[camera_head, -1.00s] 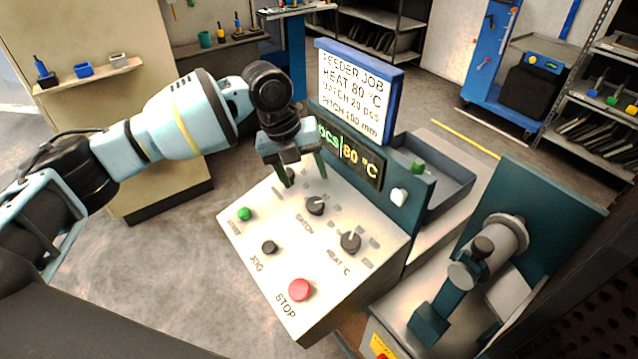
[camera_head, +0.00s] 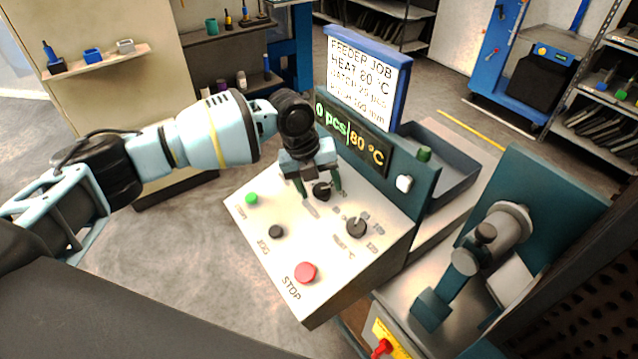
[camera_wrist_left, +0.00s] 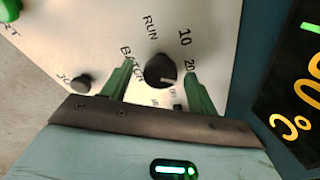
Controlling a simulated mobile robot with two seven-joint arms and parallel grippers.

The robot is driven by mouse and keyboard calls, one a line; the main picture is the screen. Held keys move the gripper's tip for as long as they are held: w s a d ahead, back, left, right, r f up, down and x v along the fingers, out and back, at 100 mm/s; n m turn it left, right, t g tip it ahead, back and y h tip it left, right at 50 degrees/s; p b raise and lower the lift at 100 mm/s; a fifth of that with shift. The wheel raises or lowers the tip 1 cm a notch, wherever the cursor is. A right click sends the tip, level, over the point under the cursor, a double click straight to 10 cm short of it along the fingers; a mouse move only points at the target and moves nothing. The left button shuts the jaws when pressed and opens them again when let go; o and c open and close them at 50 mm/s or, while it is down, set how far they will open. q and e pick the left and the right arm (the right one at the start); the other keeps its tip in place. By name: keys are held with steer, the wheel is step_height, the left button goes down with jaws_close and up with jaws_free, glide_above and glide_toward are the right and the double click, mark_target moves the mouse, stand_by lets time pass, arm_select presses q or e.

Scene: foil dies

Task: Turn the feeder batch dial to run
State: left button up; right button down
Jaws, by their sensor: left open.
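The feeder's sloped control panel (camera_head: 300,235) carries the black batch dial (camera_head: 322,194), which also shows in the left wrist view (camera_wrist_left: 160,70). Labels RUN, 10 and 20 stand around it there; lower labels are partly hidden. A pale mark on the dial points roughly right in the wrist view; its exact setting is hard to tell. My left gripper (camera_head: 320,187) is open, its two green fingers on either side of the batch dial, with gaps visible in the wrist view (camera_wrist_left: 159,68). My right gripper is not in view.
The heat dial (camera_head: 356,228), green button (camera_head: 252,198), black jog button (camera_head: 276,232) and red stop button (camera_head: 306,272) share the panel. The display (camera_head: 350,140) reads 0 pcs and 80 °C. The job sign (camera_head: 362,78) stands behind. A press (camera_head: 475,255) is at right.

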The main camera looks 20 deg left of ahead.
arm_select(q)
steer(key=shift+c, duration=0.2)
steer(key=c, duration=0.9)
steer(key=shift+c, duration=0.2)
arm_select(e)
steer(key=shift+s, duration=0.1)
